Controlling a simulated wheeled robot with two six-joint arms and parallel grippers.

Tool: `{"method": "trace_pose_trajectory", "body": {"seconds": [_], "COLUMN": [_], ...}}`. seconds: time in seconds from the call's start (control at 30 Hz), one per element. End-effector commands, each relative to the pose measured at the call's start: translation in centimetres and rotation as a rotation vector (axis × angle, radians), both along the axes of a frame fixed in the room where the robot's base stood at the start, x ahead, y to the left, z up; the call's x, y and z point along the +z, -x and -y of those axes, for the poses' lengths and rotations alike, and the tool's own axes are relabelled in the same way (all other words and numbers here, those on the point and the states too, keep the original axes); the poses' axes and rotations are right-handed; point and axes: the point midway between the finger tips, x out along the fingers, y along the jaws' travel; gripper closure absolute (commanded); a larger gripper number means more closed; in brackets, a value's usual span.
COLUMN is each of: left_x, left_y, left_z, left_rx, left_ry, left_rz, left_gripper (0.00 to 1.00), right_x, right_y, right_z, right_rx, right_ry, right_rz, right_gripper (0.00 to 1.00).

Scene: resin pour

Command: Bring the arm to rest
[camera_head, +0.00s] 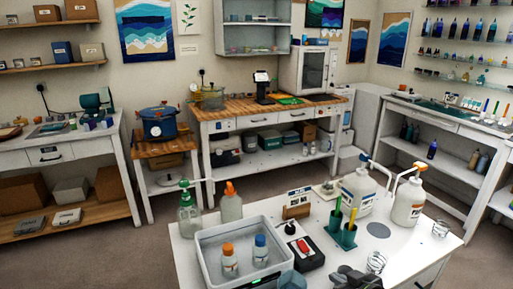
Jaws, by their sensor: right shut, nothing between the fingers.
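My right gripper (352,277) shows dark at the bottom edge, right of centre, over the near part of the white table (410,250). It is shut and holds nothing. Most of its arm is cut off by the frame's lower edge. My left gripper is not in view.
Close to the gripper are a black box with a red top (308,255), a green holder with upright tools (342,236) and a wire stand (377,262). A grey tray (205,254) holds two bottles. Two large pump jugs (358,188) stand behind. The table's right front is clear.

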Motion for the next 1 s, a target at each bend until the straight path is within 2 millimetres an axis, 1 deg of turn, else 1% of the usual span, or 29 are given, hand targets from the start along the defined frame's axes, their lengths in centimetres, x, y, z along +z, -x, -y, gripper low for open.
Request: {"method": "trace_pose_trajectory", "body": {"seconds": [0.03,0.07,0.1,0.13,0.17,0.2,0.3,0.4,0.6,0.77,0.8,1.0], "left_x": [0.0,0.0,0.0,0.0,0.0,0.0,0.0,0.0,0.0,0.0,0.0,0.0], "left_y": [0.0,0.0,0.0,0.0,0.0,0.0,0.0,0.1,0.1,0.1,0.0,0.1], "left_z": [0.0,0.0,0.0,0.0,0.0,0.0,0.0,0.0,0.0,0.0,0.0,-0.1], "left_rx": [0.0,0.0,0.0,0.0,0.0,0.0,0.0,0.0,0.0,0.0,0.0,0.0], "left_ry": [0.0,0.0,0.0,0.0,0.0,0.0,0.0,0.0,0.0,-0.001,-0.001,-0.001], "left_rz": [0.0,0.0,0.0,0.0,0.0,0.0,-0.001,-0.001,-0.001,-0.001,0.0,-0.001], "left_gripper": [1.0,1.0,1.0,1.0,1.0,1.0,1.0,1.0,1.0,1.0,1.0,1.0], "right_x": [-1.7,-2.5,-3.6,-4.4,-5.0,-5.7,-6.7,-7.1,-7.0,-6.4,-7.4,-11.2], "right_y": [2.6,4.3,6.6,8.4,10.2,12.4,17.3,21.2,27.6,32.2,31.5,30.3], "right_z": [0.2,0.4,0.7,1.0,1.3,1.7,2.7,3.5,4.8,5.7,5.8,6.2], "right_rx": [-0.016,-0.029,-0.05,-0.068,-0.087,-0.115,-0.18,-0.24,-0.348,-0.436,-0.43,-0.424], "right_ry": [0.018,0.03,0.049,0.064,0.078,0.095,0.132,0.159,0.2,0.228,0.227,0.225], "right_rz": [-0.062,-0.102,-0.158,-0.201,-0.243,-0.295,-0.405,-0.493,-0.63,-0.727,-0.726,-0.741], "right_gripper": [1.0,1.0,1.0,1.0,1.0,1.0,1.0,1.0,1.0,1.0,1.0,1.0]}}
